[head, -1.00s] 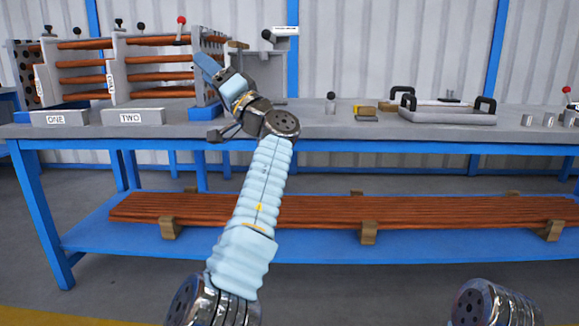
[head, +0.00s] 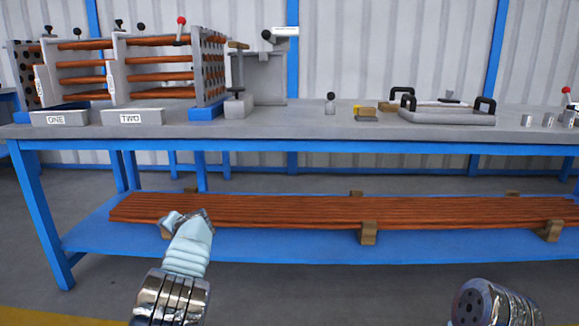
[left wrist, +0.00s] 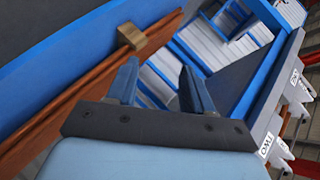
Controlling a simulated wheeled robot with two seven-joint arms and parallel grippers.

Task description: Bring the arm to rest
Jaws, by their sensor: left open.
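My left arm (head: 187,252) is folded low in front of the bench in the head view. Past the fingers lie the blue bench frame, the lower shelf with brown tubes (left wrist: 95,85) and the bench top's edge. Of my right arm only a metal joint (head: 492,303) shows at the lower right of the head view; its gripper is out of view.
The bench top (head: 300,125) carries a rack with copper-coloured tubes (head: 140,70), blocks marked ONE (head: 60,118) and TWO (head: 132,117), a clamp stand (head: 262,75) and a handled tray (head: 446,116). Tubes (head: 330,210) lie on the blue lower shelf (head: 300,250). The floor in front is clear.

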